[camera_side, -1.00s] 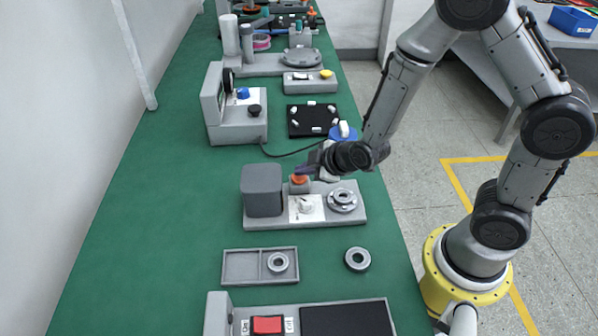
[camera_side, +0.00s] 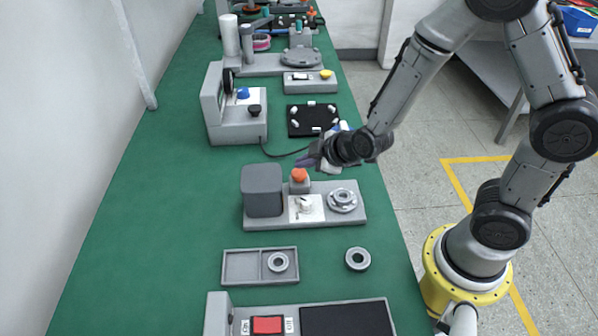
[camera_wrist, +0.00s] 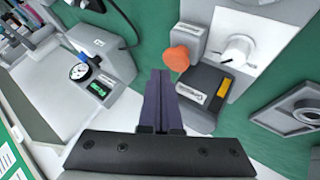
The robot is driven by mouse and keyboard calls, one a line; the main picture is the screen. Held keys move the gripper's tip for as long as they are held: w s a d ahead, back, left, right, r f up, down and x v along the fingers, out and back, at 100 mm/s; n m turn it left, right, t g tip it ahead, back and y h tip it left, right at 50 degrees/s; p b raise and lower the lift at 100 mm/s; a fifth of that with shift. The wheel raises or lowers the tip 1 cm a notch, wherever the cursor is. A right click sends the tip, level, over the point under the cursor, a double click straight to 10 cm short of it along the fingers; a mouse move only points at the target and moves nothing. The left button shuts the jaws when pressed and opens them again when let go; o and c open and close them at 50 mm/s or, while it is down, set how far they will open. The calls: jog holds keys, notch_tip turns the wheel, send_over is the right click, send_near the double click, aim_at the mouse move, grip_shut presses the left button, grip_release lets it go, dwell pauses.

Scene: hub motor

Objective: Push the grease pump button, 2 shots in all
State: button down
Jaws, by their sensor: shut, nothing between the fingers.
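The grease pump (camera_side: 263,190) is a grey base with a dark grey box, a white plate with a knob (camera_side: 306,206) and a round ring-shaped seat (camera_side: 342,200). Its orange button (camera_side: 299,174) stands on a small grey block beside the box. The orange button also shows in the wrist view (camera_wrist: 177,57), just right of the fingertips. My gripper (camera_side: 303,162) is shut and empty. Its dark fingers (camera_wrist: 158,75) are just above and behind the button in the side view, apparently not touching it.
A tray with a ring (camera_side: 232,266) and a loose ring (camera_side: 358,259) lie in front. A grey gauge unit (camera_side: 235,118) and a black plate (camera_side: 313,119) stand behind. A panel with a red switch (camera_side: 267,325) is at the front edge. Green bench on the left is clear.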

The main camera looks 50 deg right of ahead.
aim_at(304, 175)
jog(key=shift+r, duration=2.55)
dwell(0.7)
notch_tip(304, 175, up, 4)
jog(key=shift+f, duration=0.1)
dwell(0.4)
jog(key=shift+f, duration=0.15)
jog(key=shift+f, duration=4.3)
